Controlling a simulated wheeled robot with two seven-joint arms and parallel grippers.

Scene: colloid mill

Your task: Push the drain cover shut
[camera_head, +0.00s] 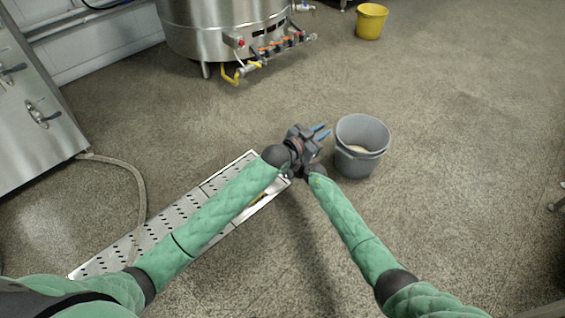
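A long perforated metal floor drain (150,231) runs diagonally from the lower left toward the middle of the head view. Near its far right end a section of metal, apparently the drain cover (270,196), shows beside my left forearm, with something yellow by it. My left arm hides much of this section, so how far it stands open is unclear. My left gripper (322,131) is beyond the drain's far end, with two blue-tipped fingers apart and nothing between them. My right arm ends just below it, and its gripper is mostly hidden there.
A grey bucket (361,147) stands close to the right of my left gripper. A steel tank (215,38) with valves stands at the back, and a yellow bucket (371,21) farther right. A hose (141,188) runs from the steel cabinet (32,110) to the drain.

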